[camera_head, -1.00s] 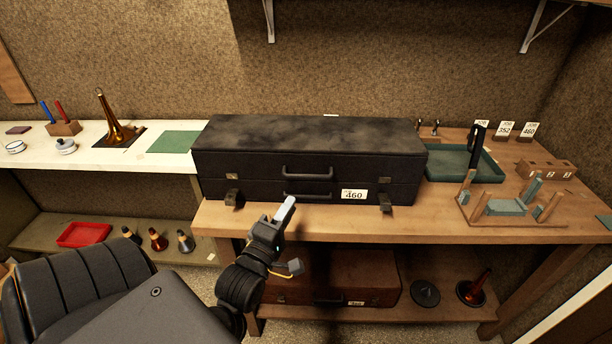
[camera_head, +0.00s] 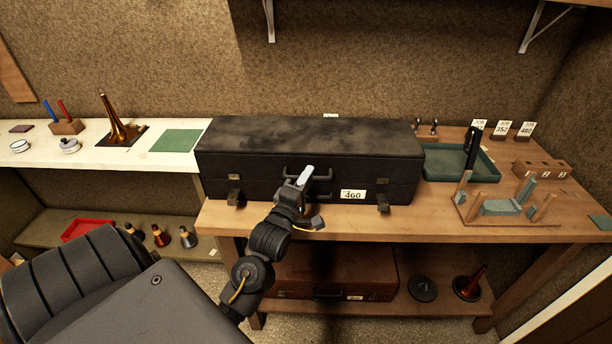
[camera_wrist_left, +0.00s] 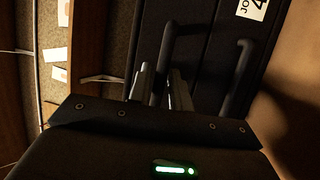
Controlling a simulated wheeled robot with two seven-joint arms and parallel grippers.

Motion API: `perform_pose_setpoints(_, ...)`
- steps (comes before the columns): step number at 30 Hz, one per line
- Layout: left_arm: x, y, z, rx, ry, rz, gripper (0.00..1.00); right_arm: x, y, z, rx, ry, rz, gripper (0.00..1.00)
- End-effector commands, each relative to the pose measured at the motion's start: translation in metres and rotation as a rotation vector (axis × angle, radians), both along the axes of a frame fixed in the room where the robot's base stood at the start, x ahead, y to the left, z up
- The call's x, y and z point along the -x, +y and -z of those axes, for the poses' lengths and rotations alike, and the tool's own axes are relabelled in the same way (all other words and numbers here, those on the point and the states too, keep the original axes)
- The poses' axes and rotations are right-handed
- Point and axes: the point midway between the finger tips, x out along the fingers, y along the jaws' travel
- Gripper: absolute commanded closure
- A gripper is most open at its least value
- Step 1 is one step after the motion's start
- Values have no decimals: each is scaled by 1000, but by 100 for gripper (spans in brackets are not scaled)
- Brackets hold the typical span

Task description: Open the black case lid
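The black case (camera_head: 370,185) lies on the wooden bench, its lid (camera_head: 310,135) shut. Two dark latches, left (camera_head: 234,197) and right (camera_head: 383,202), hang at its lower front, apart from the small plates on the lid. My left gripper (camera_head: 306,176) is at the front of the case by the upper handle (camera_head: 325,178). In the left wrist view the upper handle (camera_wrist_left: 167,45) runs between the two fingers (camera_wrist_left: 160,88), which stand apart; firm contact is not clear. The lower handle (camera_wrist_left: 240,75) is beside them. My right gripper is not in view.
A white tag reading 460 (camera_head: 352,194) is on the case front. A green tray (camera_head: 485,172) and a wooden cradle (camera_head: 505,208) stand to the right. A brown case (camera_head: 340,275) lies on the shelf below. The wall is close behind the case.

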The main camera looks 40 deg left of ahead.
Motion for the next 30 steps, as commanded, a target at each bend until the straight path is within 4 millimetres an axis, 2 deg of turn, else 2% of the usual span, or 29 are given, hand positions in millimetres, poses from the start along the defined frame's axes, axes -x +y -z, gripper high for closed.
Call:
perform_pose_setpoints(7, -1, 0, 0, 0, -1, 0, 80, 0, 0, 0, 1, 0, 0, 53)
perform_pose_setpoints(12, 0, 0, 0, 0, 0, 0, 100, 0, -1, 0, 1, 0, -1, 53)
perform_pose_setpoints(23, -1, 1, -3, 0, -1, -1, 100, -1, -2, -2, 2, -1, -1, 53)
perform_pose_setpoints(30, -12, -1, -27, -1, -4, 6, 100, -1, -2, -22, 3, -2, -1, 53)
